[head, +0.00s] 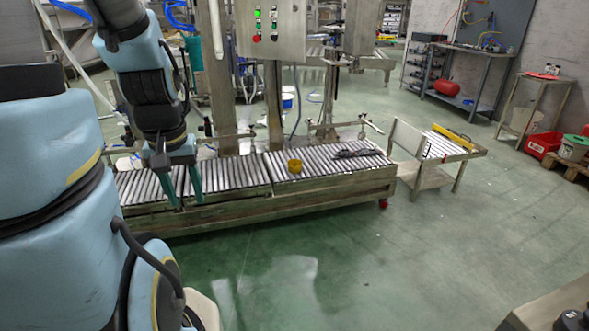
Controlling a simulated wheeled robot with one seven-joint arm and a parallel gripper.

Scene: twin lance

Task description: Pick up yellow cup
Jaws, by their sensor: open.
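The yellow cup (295,166) is small and stands on the roller conveyor (228,176), near the middle of its length. My gripper (185,199) hangs pointing down over the left part of the conveyor, to the left of the cup. Its two teal fingers are spread apart with nothing between them. There is a clear gap between my gripper and the cup. Whether the fingertips touch the rollers cannot be told from this view.
A dark object (358,153) lies on the rollers right of the cup. A control box (271,30) on posts stands behind the conveyor. A small metal stand (425,165) adjoins the conveyor's right end. The green floor in front is open.

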